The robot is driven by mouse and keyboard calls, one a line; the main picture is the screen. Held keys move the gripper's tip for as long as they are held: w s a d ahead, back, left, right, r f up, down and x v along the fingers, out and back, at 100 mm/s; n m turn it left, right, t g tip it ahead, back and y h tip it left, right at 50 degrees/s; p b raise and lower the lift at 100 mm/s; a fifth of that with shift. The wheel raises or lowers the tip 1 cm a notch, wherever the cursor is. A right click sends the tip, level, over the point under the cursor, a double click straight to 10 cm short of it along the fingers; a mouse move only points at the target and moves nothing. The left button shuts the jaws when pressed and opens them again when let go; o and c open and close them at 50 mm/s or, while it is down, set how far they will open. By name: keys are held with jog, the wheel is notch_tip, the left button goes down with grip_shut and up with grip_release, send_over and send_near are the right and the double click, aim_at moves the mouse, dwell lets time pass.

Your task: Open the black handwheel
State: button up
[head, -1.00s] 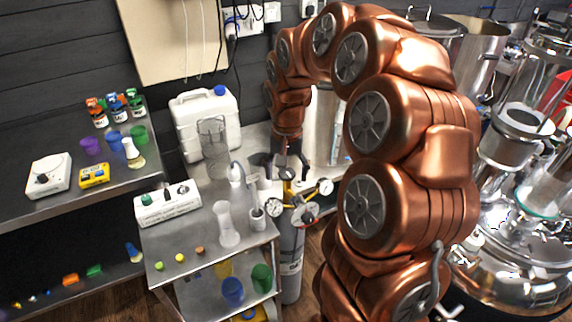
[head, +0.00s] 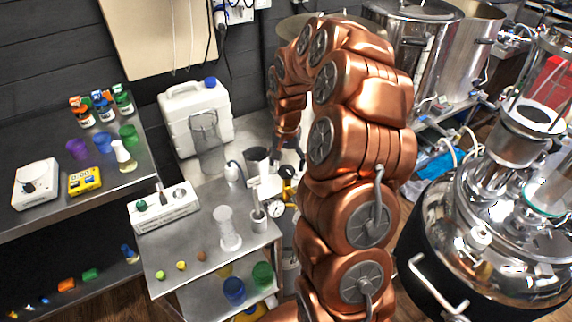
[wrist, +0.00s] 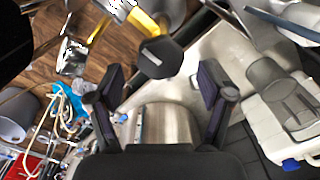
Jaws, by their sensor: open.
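The black handwheel (wrist: 160,57) shows in the wrist view as a dark faceted knob on a yellow brass valve body (wrist: 145,22). My gripper (wrist: 161,80) is open, one finger on each side below the handwheel in the picture, with nothing held between them. I cannot tell whether either finger touches it. In the head view my gripper (head: 288,150) is small, just above the yellow valve body (head: 288,173) with a round gauge (head: 276,208). My arm hides much of the valve and cylinder there, and I cannot make out the handwheel.
A steel bench (head: 190,248) with a white device (head: 163,208) and glassware stands left of the valve. A white jerrycan (head: 196,118) and clear jug (head: 207,142) stand behind. A large shiny vessel (head: 500,225) is close on the right of my arm.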

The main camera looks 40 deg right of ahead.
jog(key=shift+f, duration=1.15)
jog(key=shift+c, duration=0.3)
jog(key=c, duration=1.1)
